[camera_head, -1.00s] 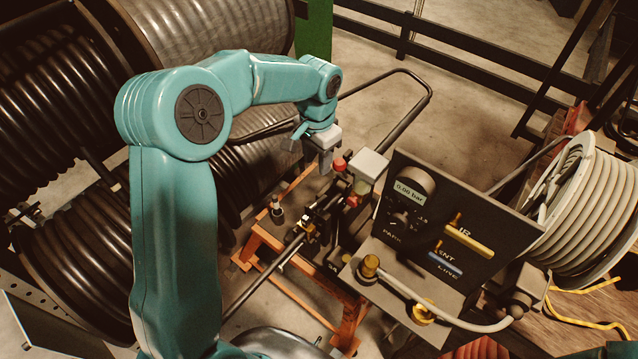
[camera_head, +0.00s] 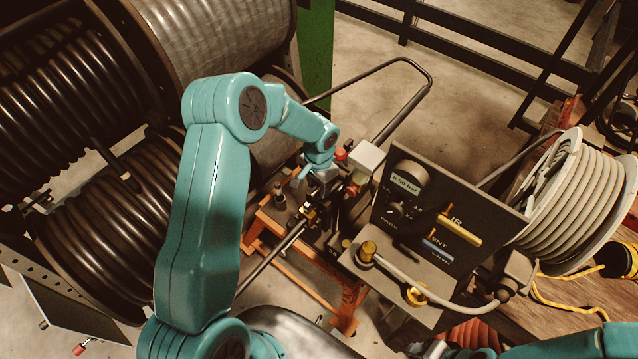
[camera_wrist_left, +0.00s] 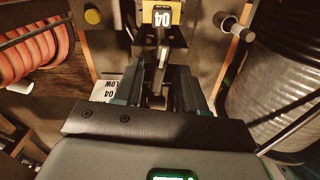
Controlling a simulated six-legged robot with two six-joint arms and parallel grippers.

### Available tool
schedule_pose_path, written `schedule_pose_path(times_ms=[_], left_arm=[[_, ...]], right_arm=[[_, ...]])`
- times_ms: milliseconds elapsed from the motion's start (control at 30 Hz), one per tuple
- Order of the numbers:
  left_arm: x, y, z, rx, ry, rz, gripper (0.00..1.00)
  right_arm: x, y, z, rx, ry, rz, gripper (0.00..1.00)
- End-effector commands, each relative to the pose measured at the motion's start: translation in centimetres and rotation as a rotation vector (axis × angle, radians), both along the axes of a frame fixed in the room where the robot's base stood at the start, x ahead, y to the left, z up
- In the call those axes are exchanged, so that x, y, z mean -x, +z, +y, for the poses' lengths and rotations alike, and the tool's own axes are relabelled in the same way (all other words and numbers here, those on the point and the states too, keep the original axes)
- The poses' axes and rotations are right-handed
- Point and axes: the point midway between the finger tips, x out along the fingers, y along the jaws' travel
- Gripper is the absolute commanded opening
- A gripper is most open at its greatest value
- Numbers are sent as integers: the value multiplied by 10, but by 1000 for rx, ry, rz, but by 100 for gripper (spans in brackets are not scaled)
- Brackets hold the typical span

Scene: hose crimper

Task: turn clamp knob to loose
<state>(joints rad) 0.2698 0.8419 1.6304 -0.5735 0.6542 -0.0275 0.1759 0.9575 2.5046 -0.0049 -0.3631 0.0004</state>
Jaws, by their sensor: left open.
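My left gripper (camera_head: 314,188) is low over the crimper bench, beside its clamp area (camera_head: 312,212); the arm partly hides this spot. In the left wrist view the gripper's two dark fingers (camera_wrist_left: 160,78) are apart. A black upright knob (camera_head: 279,194) stands on the bench left of the gripper. I cannot tell for sure which part is the clamp knob. My right arm shows at the bottom right, its gripper out of view.
A small white box with a red button (camera_head: 365,157) is close behind. Large hose reels (camera_head: 95,215) fill the left. A white hose reel (camera_head: 570,205) stands right.

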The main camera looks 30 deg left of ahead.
Motion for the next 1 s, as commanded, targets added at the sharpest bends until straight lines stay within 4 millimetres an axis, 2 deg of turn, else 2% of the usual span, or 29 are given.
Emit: schedule_pose_path(times_ms=[133, 367, 400, 500, 767, 1000], left_arm=[[0, -7, 0, 0, 0, 0, 40], [0, -7, 0, 0, 0, 0, 40], [0, -7, 0, 0, 0, 0, 27], [0, -7, 0, 0, 0, 0, 0], [0, -8, 0, 0, 9, 0, 0], [0, -11, 1, -2, 94, -2, 0]], right_arm=[[0, 2, 0, 0, 0, 0, 43], [0, 1, 0, 0, 0, 0, 43], [0, 1, 0, 0, 0, 0, 43], [0, 1, 0, 0, 0, 0, 43], [0, -1, 0, 0, 0, 0, 43], [0, -21, 0, 0, 0, 0, 43]])
